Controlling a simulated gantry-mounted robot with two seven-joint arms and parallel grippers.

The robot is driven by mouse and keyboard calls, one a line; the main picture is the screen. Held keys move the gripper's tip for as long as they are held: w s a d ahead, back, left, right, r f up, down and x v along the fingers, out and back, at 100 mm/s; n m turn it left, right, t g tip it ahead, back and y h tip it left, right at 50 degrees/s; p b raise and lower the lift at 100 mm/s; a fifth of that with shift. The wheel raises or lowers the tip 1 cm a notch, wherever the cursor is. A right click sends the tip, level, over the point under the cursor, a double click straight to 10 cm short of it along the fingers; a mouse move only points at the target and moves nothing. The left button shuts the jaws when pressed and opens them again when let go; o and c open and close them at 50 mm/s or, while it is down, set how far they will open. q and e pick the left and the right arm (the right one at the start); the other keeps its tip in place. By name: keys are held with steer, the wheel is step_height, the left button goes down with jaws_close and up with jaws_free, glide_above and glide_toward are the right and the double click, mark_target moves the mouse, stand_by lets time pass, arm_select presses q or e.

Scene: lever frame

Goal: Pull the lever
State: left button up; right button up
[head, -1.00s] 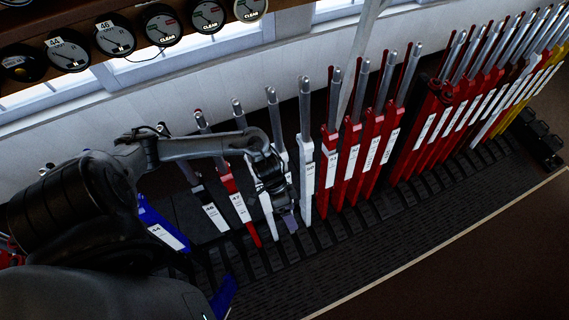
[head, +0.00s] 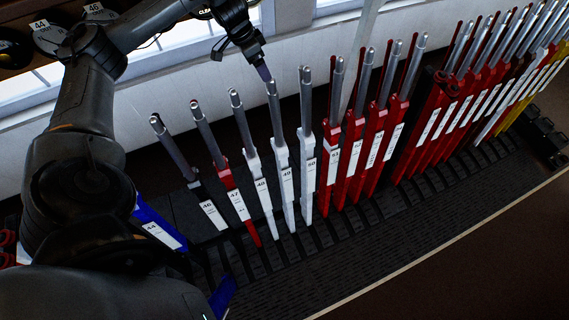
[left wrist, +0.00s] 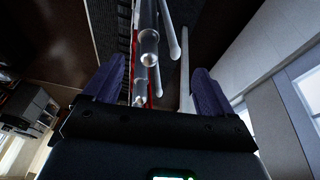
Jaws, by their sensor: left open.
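A row of levers with metal handles stands in the frame. A white lever labelled 49 (head: 280,150) has its handle top just below my left gripper (head: 263,72). White levers stand on either side of it, one labelled 48 (head: 260,185) and one labelled 50 (head: 307,160). In the left wrist view my left gripper (left wrist: 155,85) is open with its two purple-grey fingers apart. A metal lever handle (left wrist: 149,42) shows between and beyond the fingers, and the jaws are not closed on it. My right gripper is not in view.
Red levers (head: 375,135) stand close together to the right, with yellow ones (head: 535,85) further along. A blue lever labelled 44 (head: 158,232) leans at the left. Round dials (head: 45,38) hang above, near the window. The dark floor (head: 470,255) in front is clear.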

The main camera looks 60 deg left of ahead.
mark_target(269, 83)
arm_select(q)
steer(key=p+x, duration=0.1)
steer(key=x, duration=0.7)
steer(key=shift+w+d+f, duration=0.1)
steer(key=shift+f, duration=0.2)
steer(key=shift+x, duration=0.9)
